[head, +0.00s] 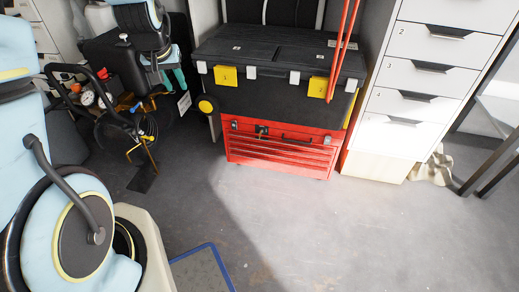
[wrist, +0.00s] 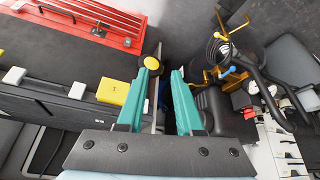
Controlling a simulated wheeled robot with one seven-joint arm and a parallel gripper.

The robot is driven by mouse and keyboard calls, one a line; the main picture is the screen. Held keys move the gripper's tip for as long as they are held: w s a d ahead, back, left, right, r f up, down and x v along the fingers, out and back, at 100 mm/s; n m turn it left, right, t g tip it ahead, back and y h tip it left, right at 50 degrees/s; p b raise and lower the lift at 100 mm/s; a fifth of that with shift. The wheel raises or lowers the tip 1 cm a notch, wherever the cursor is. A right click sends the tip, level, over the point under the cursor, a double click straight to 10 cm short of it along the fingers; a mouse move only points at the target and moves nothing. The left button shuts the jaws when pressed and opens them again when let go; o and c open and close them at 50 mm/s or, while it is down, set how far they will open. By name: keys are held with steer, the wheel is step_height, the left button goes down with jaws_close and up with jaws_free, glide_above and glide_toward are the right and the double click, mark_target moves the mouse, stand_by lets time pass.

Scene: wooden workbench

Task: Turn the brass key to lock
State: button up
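The red metal toolbox (head: 275,157) stands on the floor under a large black toolbox. A small dark and brass-coloured fitting, which looks like the lock with the brass key (head: 261,130), is on its upper front; the key's angle is too small to tell. The toolbox also shows upside down in the wrist view (wrist: 75,20), with the fitting (wrist: 99,30) on it. My gripper (wrist: 164,72) has two teal fingers, apart and with nothing held between them. In the head view my gripper (head: 172,80) is up and left of the toolbox, clear of the key.
The black toolbox (head: 270,95) has yellow latches and a yellow-hubbed wheel (head: 207,105) near my fingers. White drawers (head: 420,80) stand at the right. A stand with cables (head: 140,150) is at the left. The floor in front is mostly clear, with a blue-edged item (head: 205,265).

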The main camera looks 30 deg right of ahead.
steer(key=w+d+f+m+t+h+b, duration=0.1)
steer(key=w+d+f+m+h+b, duration=0.1)
steer(key=d+f+b, duration=1.3)
steer(key=m+h+b, duration=0.2)
steer(key=b, duration=0.5)
glide_toward(260, 135)
steer(key=shift+t, duration=0.4)
steer(key=b+x, duration=0.4)
steer(key=x, duration=0.5)
steer(key=shift+d+f, duration=0.1)
steer(key=shift+d, duration=0.1)
steer(key=shift+c, duration=0.2)
jaws_close()
